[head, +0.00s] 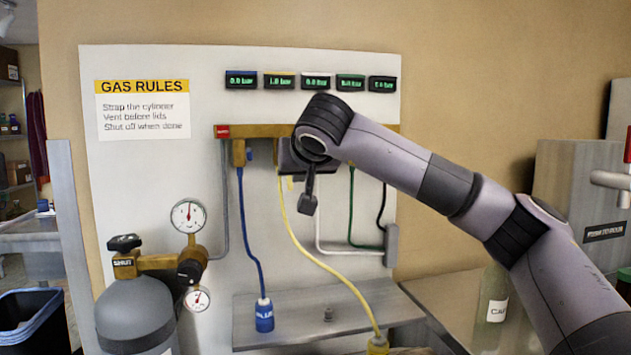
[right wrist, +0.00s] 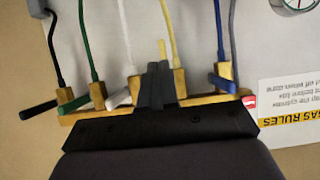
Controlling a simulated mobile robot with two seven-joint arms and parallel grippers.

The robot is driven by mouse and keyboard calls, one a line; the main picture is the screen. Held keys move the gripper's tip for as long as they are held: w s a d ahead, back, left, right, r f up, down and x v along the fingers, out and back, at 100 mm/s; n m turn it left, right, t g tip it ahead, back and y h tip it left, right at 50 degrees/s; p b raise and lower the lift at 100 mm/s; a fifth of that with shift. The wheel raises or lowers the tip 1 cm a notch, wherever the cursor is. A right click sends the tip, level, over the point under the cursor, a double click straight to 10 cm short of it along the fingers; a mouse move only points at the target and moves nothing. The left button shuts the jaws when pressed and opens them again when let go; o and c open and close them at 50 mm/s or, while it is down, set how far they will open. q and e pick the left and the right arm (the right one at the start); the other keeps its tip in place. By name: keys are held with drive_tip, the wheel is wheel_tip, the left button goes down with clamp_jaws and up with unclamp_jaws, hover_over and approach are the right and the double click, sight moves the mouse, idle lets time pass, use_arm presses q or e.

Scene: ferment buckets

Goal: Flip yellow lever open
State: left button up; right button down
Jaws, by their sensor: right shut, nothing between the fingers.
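The yellow lever (right wrist: 162,48) shows in the right wrist view as a short yellow stick just beyond my fingertips, pointing along the yellow hose (right wrist: 170,35). That view is upside down, so the lever points downward. My right gripper (right wrist: 158,70) is shut and empty, with its fingers over the brass manifold (right wrist: 199,100) at the yellow valve. I cannot tell whether they touch the lever. In the head view my right gripper (head: 290,160) is a dark block in front of the manifold (head: 368,129), with its fingertips hidden. The yellow display (head: 279,81) appears to read 1.0 bar. My left gripper is out of view.
The blue lever (right wrist: 226,85) lies close to the right of my fingers in the wrist view; the white (right wrist: 118,98), green (right wrist: 75,104) and black (right wrist: 38,110) levers are to the left. A grey cylinder (head: 137,310) with gauges stands lower left. A shelf (head: 285,310) sits below.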

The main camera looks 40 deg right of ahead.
use_arm(q)
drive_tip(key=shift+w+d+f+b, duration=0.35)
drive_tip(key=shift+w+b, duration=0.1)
drive_tip(key=shift+b, duration=0.15)
use_arm(e)
drive_tip(key=s+a, duration=0.3)
drive_tip(key=s, duration=0.3)
drive_tip(key=shift+a+f, duration=0.25)
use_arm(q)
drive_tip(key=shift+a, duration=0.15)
use_arm(e)
drive_tip(key=shift+s, duration=0.1)
